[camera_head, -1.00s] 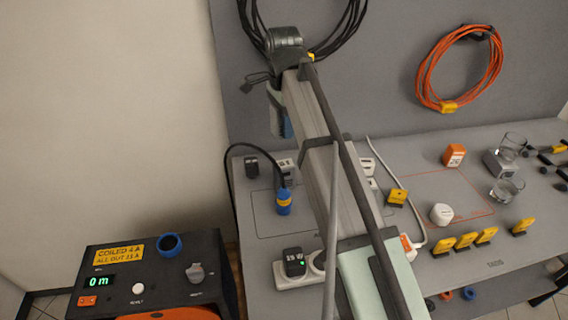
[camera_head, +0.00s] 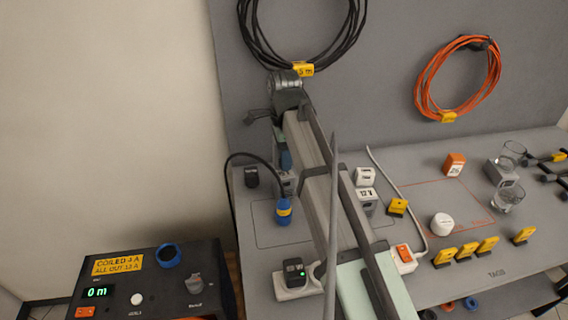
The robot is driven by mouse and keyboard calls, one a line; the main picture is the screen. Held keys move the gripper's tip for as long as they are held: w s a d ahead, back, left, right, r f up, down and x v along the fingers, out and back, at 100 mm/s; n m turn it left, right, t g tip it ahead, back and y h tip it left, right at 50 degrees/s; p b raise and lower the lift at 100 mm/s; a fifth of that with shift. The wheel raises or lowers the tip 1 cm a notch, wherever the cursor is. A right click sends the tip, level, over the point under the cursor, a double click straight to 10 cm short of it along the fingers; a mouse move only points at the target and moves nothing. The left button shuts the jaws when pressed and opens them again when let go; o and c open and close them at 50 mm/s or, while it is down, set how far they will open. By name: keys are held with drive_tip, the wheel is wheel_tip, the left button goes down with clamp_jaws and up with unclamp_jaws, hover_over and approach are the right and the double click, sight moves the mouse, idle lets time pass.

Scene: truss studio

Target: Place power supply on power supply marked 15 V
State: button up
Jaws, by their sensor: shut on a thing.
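My gripper (camera_head: 284,164) hangs from the end of my arm, low over the left part of the grey bench. It is shut on a power supply, which is mostly hidden by the fingers and the arm.
A blue connector (camera_head: 283,211) on a black cable stands just in front of the gripper. A small black block (camera_head: 251,176) is to its left. Yellow tags (camera_head: 466,247), glasses (camera_head: 508,196) and an orange block (camera_head: 454,164) are at the right. A control box (camera_head: 150,285) stands lower left.

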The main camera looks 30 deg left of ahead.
drive_tip(key=shift+f, duration=1.5)
drive_tip(key=shift+f, duration=0.15)
drive_tip(key=o, duration=1.3)
wheel_tip(320, 180, up, 12)
drive_tip(key=shift+r, duration=0.15)
